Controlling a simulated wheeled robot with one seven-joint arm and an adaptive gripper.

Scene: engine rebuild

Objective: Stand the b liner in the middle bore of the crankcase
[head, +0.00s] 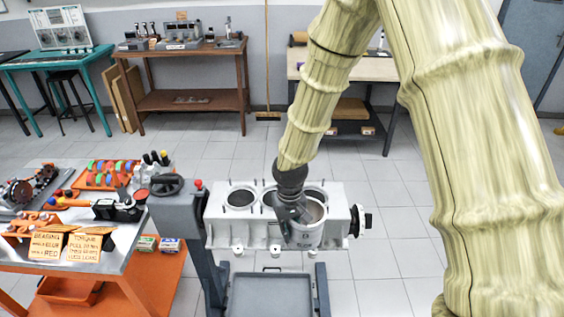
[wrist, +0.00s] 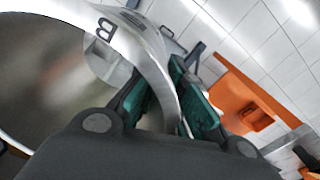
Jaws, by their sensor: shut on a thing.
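The b liner (head: 308,238) is a pale metal cylinder, upright or nearly so, in front of the right part of the crankcase in the head view. My gripper (head: 291,211) is shut on the left side of its wall. In the wrist view, the liner (wrist: 150,58) shows a letter B on its rim, and its wall passes between the green pads of my gripper (wrist: 172,98). The grey-white crankcase (head: 222,231) has round bores in its top. The left bore (head: 240,198) is open; my gripper and the liner partly hide the middle and right ones. Height above the deck is unclear.
The crankcase sits on a dark stand with a handwheel (head: 167,185) at its left. A grey tray (head: 270,295) lies below it. An orange cart (head: 150,283) with parts and notes stands left. A wooden bench (head: 190,101) stands behind. Floor at right is clear.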

